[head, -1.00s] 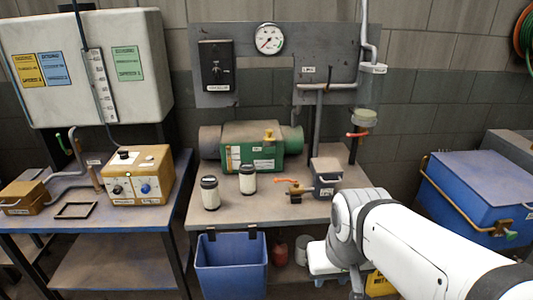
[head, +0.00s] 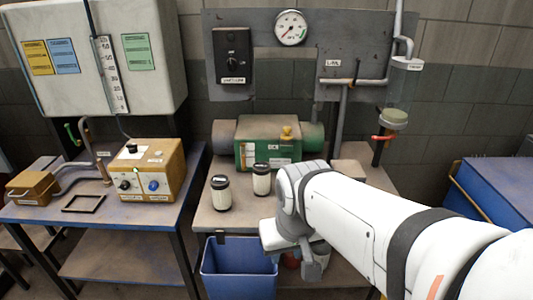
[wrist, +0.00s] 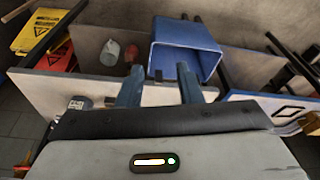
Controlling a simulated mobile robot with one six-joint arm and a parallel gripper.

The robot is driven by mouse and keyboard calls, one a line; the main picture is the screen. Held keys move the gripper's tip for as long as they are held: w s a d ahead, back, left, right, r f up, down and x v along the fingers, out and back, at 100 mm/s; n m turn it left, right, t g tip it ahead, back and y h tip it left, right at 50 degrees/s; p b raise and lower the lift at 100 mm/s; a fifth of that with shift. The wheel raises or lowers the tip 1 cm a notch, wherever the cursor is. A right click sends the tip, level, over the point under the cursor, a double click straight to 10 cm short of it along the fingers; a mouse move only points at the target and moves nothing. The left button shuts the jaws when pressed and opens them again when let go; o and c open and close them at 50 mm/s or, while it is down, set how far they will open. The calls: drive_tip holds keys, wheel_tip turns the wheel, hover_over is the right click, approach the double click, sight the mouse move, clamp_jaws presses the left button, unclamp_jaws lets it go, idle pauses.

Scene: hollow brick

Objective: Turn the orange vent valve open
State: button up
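An orange-red valve handle (head: 383,138) sits on the vertical pipe at the right of the middle bench, below a clear cylinder (head: 403,82). A second orange handle on a brass fitting, on the bench top in the earlier head view, is now hidden behind my arm. I cannot tell from labels which one is the vent valve. My gripper shows in the wrist view (wrist: 158,84) with its two fingers apart and nothing between them. It points down near the bench's front edge, apart from the visible valve handle. In the head view its fingers are not clear.
Two dark-lidded jars (head: 221,192) (head: 262,179) stand on the middle bench (head: 238,213) in front of a green pump (head: 266,143). A blue chest (head: 490,190) stands at right.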

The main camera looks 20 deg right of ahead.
drive_tip(key=w+d+m+y+b, duration=0.1)
drive_tip(key=w+d+m, duration=0.35)
drive_tip(key=w, duration=0.35)
drive_tip(key=w+d+f+m+y+b, duration=0.1)
drive_tip(key=w+d+m, duration=0.4)
drive_tip(key=w, duration=0.4)
drive_tip(key=w+d+m+y+b, duration=0.1)
drive_tip(key=w+d+m, duration=0.2)
drive_tip(key=w+m, duration=0.4)
drive_tip(key=w+d+f+m, duration=0.4)
drive_tip(key=w+d+f, duration=0.1)
drive_tip(key=w+d, duration=0.3)
drive_tip(key=x, duration=0.7)
drive_tip(key=shift+a+r+t+y+b, duration=0.2)
drive_tip(key=shift+a+t+y+b, duration=0.1)
drive_tip(key=shift+a+t, duration=0.1)
drive_tip(key=shift+c, duration=0.3)
clamp_jaws()
